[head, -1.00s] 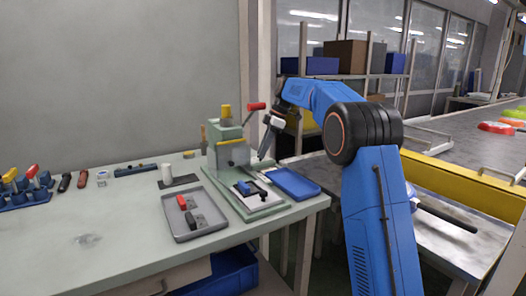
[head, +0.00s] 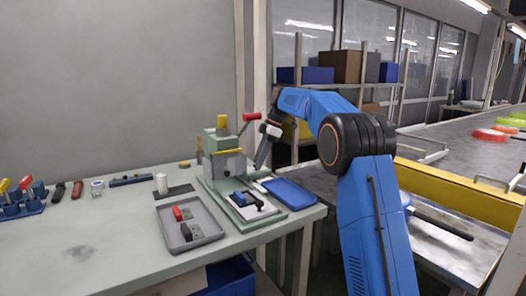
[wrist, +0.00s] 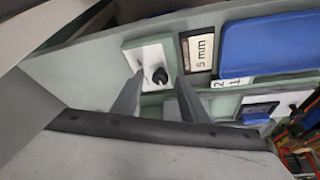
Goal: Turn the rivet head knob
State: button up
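A small black knob (wrist: 159,75) stands on a white plate (wrist: 147,53) on a pale green surface in the wrist view. My gripper (wrist: 160,82) is open, with one finger on each side of the knob. A gap shows on both sides, and I cannot tell how far down the fingers reach. In the head view my gripper (head: 261,156) points down at the right side of the green press (head: 222,160), which has a red-ended lever (head: 251,117). The knob cannot be made out there. A "5 mm" label (wrist: 202,52) is right of the knob plate.
A blue tray (head: 289,193) lies right of the press; it also shows in the wrist view (wrist: 270,45). A grey tray (head: 169,228) with red and black parts lies front left. A conveyor (head: 470,150) runs at right.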

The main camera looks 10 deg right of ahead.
jog(key=v, duration=1.7)
jog(key=shift+r, duration=0.15)
jog(key=s+a+f+m+t+h, duration=0.15)
jog(key=s+m, duration=0.35)
jog(key=s, duration=0.9)
jog(key=s+f+m+t+h, duration=0.15)
jog(key=s+m, duration=0.35)
jog(key=s, duration=1)
jog(key=s+d+f+m+t+h, duration=0.1)
jog(key=s+f+m, duration=0.6)
jog(key=s+f, duration=1.9)
jog(key=shift+s+d+h, duration=0.3)
jog(key=shift+s+d, duration=0.1)
jog(key=shift+s, duration=0.15)
